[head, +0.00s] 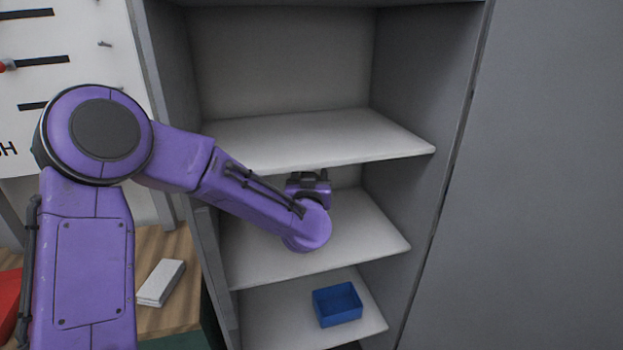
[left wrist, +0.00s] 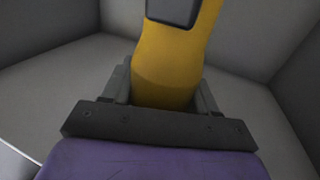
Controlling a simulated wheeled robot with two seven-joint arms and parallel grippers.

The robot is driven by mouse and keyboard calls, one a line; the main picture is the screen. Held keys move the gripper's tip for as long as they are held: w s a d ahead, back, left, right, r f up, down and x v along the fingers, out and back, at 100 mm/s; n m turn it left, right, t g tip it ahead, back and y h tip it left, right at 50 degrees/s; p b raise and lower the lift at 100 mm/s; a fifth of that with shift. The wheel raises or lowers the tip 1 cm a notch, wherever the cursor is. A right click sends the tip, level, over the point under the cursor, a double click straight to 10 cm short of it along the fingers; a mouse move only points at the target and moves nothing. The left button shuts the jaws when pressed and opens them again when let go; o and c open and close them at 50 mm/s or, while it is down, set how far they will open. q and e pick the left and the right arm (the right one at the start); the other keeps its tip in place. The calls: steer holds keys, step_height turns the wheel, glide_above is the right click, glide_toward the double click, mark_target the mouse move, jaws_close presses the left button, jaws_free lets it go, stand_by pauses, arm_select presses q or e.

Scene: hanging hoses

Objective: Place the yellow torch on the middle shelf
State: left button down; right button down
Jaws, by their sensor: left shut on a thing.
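The yellow torch (left wrist: 167,65) shows in the left wrist view, with a dark panel on its upper part. My left gripper (left wrist: 163,88) is shut on its lower part, one finger on each side. In the head view my left arm reaches into the grey shelf unit, and my left gripper (head: 309,178) is above the middle shelf (head: 355,243), below the shelf over it. The torch is hidden behind my gripper in the head view. Whether the torch touches the shelf I cannot tell. My right gripper is not in view.
The upper shelf (head: 310,138) is empty and lies close above my gripper. A blue open box (head: 337,304) stands on the lower shelf (head: 270,325). Grey side walls (head: 420,100) bound the shelves. A wooden worktop (head: 165,260) with a white block (head: 161,282) is at left.

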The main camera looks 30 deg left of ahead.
arm_select(q)
steer(key=w+a+f+p, duration=0.1)
steer(key=w+a+f, duration=0.1)
steer(key=w+f, duration=0.1)
steer(key=shift+w+a+f+p, duration=0.25)
steer(key=shift+w+a+p, duration=0.15)
steer(key=shift+w, duration=0.4)
steer(key=shift+f, duration=0.15)
steer(key=shift+c, duration=1.5)
jaws_free()
